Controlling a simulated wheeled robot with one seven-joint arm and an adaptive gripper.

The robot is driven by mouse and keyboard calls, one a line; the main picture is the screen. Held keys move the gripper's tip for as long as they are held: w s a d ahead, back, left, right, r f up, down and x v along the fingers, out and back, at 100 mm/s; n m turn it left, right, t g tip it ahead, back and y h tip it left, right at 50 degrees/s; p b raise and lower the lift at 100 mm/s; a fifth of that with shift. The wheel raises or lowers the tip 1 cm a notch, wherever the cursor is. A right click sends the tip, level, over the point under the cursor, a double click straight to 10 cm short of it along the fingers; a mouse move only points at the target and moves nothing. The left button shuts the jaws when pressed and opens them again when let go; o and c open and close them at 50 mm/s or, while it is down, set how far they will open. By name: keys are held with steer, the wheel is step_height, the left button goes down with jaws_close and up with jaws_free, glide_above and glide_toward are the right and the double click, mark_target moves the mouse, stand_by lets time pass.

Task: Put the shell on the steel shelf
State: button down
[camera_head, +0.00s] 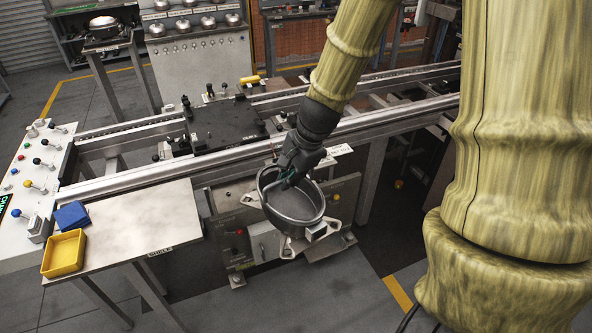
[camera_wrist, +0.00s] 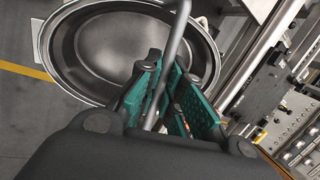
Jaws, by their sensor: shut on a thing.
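The shell (camera_head: 296,208) is a deep, dark-grey metal bowl with a bright rim, in front of the conveyor in the head view. Light brackets show around its underside. My gripper (camera_head: 289,179) reaches into it from above and is shut on it. In the wrist view, the shell (camera_wrist: 112,50) opens beyond my gripper's green pads (camera_wrist: 170,103). A thin grey bar passes between the pads; where it joins the shell is hidden. A grey cabinet (camera_head: 202,70) at the back carries several round metal parts.
The conveyor rails (camera_head: 150,176) run behind the shell, with a dark pallet (camera_head: 228,124) on them. A yellow bin (camera_head: 64,254) and a blue block (camera_head: 72,215) occupy the table's left end; its middle and right are clear. A control panel (camera_head: 32,190) stands beside it.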

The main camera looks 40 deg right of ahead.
steer(key=w+a+f+n+g+y, duration=0.1)
steer(key=w+a+f+n+g, duration=0.1)
steer(key=a+f+n, duration=0.7)
steer(key=w+a+f+n+g, duration=0.2)
steer(key=a+f+n+g, duration=0.1)
steer(key=a+f+n, duration=0.5)
step_height(320, 180, down, 3)
steer(key=shift+w+a+n+y, duration=0.4)
steer(key=shift+d, duration=0.15)
